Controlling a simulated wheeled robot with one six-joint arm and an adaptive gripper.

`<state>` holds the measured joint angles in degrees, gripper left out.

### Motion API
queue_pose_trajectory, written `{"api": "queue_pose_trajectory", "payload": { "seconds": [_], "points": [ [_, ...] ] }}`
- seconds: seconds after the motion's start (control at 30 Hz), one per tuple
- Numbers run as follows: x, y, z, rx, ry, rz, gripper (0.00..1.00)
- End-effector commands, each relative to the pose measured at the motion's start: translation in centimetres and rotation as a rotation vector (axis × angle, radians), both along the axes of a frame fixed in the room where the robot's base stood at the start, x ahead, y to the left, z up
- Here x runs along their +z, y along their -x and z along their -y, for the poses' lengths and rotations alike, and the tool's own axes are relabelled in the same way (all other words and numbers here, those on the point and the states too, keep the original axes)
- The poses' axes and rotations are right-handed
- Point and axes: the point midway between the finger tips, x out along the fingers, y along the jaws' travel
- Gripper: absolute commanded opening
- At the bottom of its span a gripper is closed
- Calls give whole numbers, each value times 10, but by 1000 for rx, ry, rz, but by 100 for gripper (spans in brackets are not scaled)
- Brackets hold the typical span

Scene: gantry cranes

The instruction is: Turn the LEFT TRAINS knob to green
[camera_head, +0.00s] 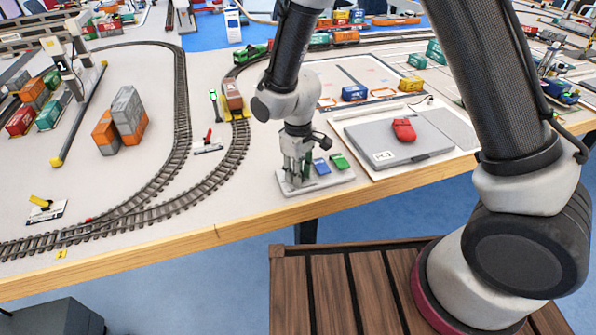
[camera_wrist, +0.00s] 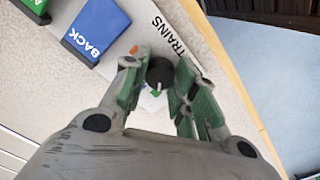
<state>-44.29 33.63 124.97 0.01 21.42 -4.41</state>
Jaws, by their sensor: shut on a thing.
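The control panel (camera_head: 338,180) is a light plate at the table's front edge. In the wrist view, a round black knob (camera_wrist: 160,71) with a white pointer line stands on it beside the printed word TRAINS (camera_wrist: 176,38). An orange mark (camera_wrist: 133,49) and a green mark (camera_wrist: 155,93) lie by the knob. The white line appears to point at the green mark, partly between the fingers. My gripper (camera_head: 296,180) points down over the panel's left end. In the wrist view its green-padded fingers (camera_wrist: 158,78) are shut on the knob from both sides. The word LEFT is not readable.
A blue BACK button (camera_wrist: 96,30) and a green button (camera_head: 339,161) sit beside the knob on the panel. A grey laptop-like box (camera_head: 385,150) with a red object (camera_head: 404,130) is to the right. Curved train track (camera_head: 180,190) lies to the left.

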Motion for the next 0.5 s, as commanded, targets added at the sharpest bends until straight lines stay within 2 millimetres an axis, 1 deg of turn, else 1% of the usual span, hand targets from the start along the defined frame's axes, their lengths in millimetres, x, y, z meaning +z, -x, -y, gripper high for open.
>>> {"api": "queue_pose_trajectory", "payload": {
  "seconds": [0.2, 0.5],
  "points": [
    [0, -1, 0, -68, -1, 1, 4],
    [0, -1, 0, -91, -1, 1, 4]
  ]
}}
